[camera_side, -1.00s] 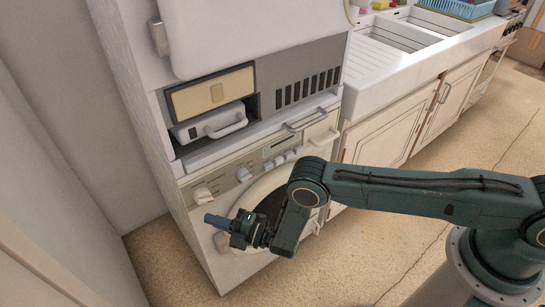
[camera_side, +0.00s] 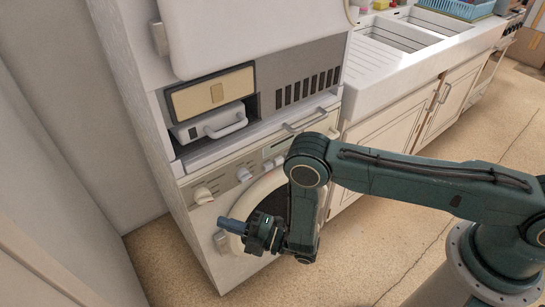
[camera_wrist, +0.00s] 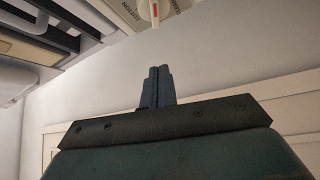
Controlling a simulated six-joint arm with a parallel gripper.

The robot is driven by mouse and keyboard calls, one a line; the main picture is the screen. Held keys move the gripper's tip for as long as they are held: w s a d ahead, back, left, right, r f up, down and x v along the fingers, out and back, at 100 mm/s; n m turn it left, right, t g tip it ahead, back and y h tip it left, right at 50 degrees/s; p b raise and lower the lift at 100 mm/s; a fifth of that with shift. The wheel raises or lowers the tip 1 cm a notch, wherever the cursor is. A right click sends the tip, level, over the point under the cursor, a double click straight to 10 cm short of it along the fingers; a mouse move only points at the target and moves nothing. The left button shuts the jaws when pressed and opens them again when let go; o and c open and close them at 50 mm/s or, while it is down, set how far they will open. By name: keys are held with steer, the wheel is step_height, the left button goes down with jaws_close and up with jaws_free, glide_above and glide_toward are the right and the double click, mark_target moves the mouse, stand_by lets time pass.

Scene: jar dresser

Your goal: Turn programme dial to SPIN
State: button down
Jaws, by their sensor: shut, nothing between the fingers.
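A white dial (camera_wrist: 155,12) with a red pointer line shows at the top edge of the wrist view, partly cut off. Lettering surrounds it; one word looks like COTTON, and I cannot read SPIN. It seems to be the left knob (camera_side: 203,194) on the washing machine's front panel in the side view, though I cannot be sure. My gripper (camera_side: 221,222) is below that knob, in front of the machine, apart from it. In the wrist view its blue fingers (camera_wrist: 158,70) are together and empty, pointing up towards the dial.
Another knob (camera_side: 244,173) sits to the right on the panel, with smaller controls beyond, partly behind my arm. The round door (camera_side: 257,195) is below. A sink (camera_side: 366,75) stands right. Open floor lies in front.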

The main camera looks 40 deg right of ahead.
steer(key=c, duration=1.5)
jaws_free()
steer(key=shift+a, duration=0.15)
steer(key=o, duration=0.7)
steer(key=shift+s+a+f+n+g, duration=0.1)
steer(key=shift+a+f+n+g, duration=0.1)
steer(key=shift+a+n+g, duration=0.3)
steer(key=a+n+g, duration=0.1)
steer(key=a+f+n+h, duration=0.1)
steer(key=n, duration=0.1)
steer(key=s+a+f+n+g, duration=0.1)
steer(key=shift+a+n+g+h, duration=0.3)
steer(key=shift+n+h, duration=0.1)
steer(key=n+t+h, duration=0.1)
steer(key=n+h, duration=0.6)
steer(key=h, duration=0.3)
glide_toward(206, 199)
steer(key=v, duration=0.4)
steer(key=shift+s+a+f, duration=0.1)
steer(key=shift+s+a, duration=0.1)
steer(key=shift+w, duration=0.1)
steer(key=shift+x, duration=6.8)
